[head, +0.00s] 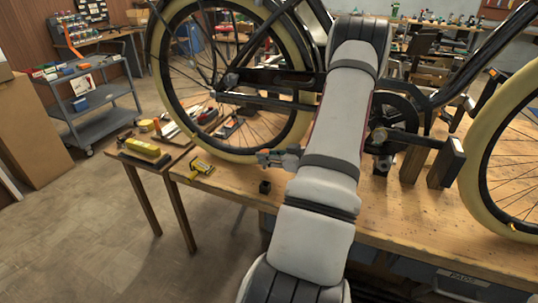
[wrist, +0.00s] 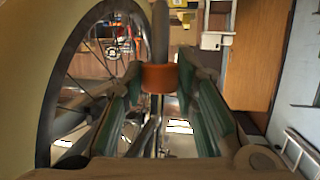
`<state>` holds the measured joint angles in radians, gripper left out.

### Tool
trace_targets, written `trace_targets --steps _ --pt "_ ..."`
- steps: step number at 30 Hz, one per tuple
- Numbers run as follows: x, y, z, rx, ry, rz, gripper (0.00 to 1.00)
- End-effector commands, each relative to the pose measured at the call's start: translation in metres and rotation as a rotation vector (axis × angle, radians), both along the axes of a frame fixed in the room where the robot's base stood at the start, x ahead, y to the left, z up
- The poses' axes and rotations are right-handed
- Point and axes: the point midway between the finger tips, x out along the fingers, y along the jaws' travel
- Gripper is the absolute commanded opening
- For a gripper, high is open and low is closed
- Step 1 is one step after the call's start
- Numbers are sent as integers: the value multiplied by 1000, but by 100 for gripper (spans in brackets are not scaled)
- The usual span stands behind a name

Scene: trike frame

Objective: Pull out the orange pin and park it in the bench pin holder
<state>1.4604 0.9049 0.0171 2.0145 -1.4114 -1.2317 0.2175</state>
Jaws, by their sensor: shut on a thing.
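In the wrist view my gripper (wrist: 160,85) has its green-lined fingers on both sides of the orange pin (wrist: 159,78). It is shut on the pin's orange band, and a grey shaft runs from the band to the top of the picture. I cannot tell whether the pin still touches the trike frame. In the head view my grey arm covers much of the frame, and the pin does not show clearly. A small black block (head: 265,187), which looks like the pin holder, stands near the bench's front edge, left of my arm.
The wooden bench (head: 410,210) carries the trike, with a large cream-tyred wheel (head: 160,75) at left and another at right. Wooden support blocks (head: 446,163) stand right of my arm. A yellow tape measure (head: 202,167) lies left of the black block. Bench around the block is clear.

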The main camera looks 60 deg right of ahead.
Motion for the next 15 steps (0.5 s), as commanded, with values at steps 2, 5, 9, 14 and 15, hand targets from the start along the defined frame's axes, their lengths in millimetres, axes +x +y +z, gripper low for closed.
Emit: trace_targets --steps 2,5,9,14,15 --pt "0 0 -10 2 1 -2 0" --pt "0 0 -19 3 1 -2 0" --pt "0 0 -32 2 1 -2 0" --pt "0 0 -45 2 1 -2 0" --pt "0 0 -47 2 0 -2 0"
